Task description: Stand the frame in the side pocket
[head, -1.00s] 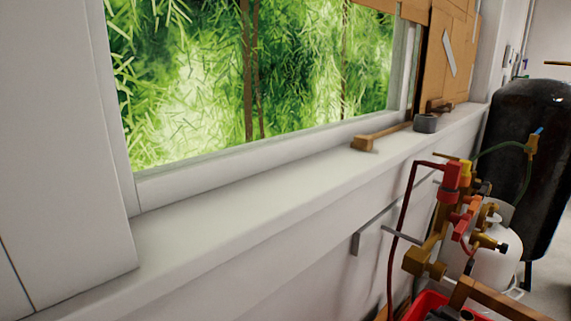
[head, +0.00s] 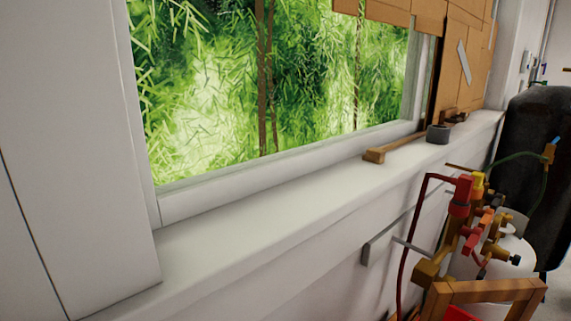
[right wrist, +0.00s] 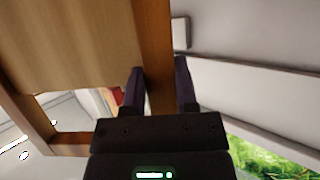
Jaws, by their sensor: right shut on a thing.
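The wooden frame (head: 487,291) shows at the bottom right of the head view, with its top bar and the upper parts of its sides visible. Its lower part is cut off by the picture edge. In the right wrist view one brown bar of the frame (right wrist: 153,40) passes between the two dark fingers of my right gripper (right wrist: 160,88), which is shut on it. The side pocket cannot be made out in either view. My left gripper is not in view.
A torch set with red and brass valves (head: 462,215) and a hose stands just behind the frame. A dark tank (head: 535,150) is at the right. A metal bracket (head: 378,249) juts from the wall below the white sill (head: 270,225). A wooden piece (head: 390,147) lies on the sill.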

